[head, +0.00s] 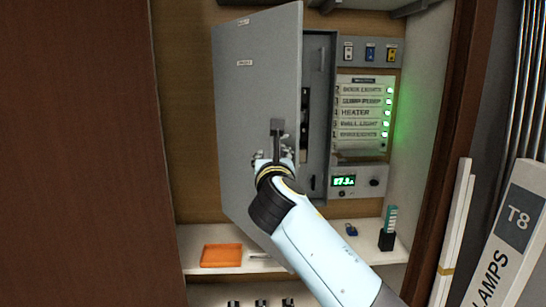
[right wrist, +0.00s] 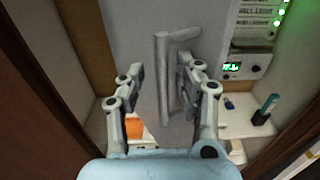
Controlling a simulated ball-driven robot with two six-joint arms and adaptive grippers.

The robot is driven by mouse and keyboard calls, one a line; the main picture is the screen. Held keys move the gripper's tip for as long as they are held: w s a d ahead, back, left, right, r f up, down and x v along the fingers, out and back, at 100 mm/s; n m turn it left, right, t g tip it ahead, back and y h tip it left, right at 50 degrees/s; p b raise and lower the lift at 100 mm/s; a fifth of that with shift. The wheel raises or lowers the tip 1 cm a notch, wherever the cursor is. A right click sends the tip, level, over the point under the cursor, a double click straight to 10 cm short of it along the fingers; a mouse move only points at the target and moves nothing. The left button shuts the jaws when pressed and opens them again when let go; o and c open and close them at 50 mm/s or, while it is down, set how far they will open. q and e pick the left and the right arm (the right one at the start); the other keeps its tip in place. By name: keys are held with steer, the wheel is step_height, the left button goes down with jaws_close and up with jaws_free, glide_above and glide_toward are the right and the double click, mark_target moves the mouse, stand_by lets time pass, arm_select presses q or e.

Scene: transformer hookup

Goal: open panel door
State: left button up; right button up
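The grey panel door (head: 250,80) stands partly open, its right edge swung out from the grey panel box (head: 320,90). Part of the dark interior shows past that edge. A grey bar handle (head: 277,127) is on the door's front. My right gripper (head: 273,158) is at the handle's lower part, coming from below right. In the right wrist view, the handle (right wrist: 163,80) stands upright between the two spread fingers of my right gripper (right wrist: 163,80). The right finger looks close to the bar; I cannot tell if it touches. My left gripper is not in view.
A labelled switch panel (head: 362,112) with green lights is right of the door. Below are a lit green display (head: 343,181), an orange tray (head: 221,256) and a dark holder (head: 387,240) on the white shelf (head: 195,240). A T8 lamps box (head: 510,235) leans at right.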

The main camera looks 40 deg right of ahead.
steer(key=shift+s+r, duration=0.1)
steer(key=shift+s, duration=0.05)
steer(key=shift+c, duration=1)
steer(key=c, duration=0.4)
jaws_close()
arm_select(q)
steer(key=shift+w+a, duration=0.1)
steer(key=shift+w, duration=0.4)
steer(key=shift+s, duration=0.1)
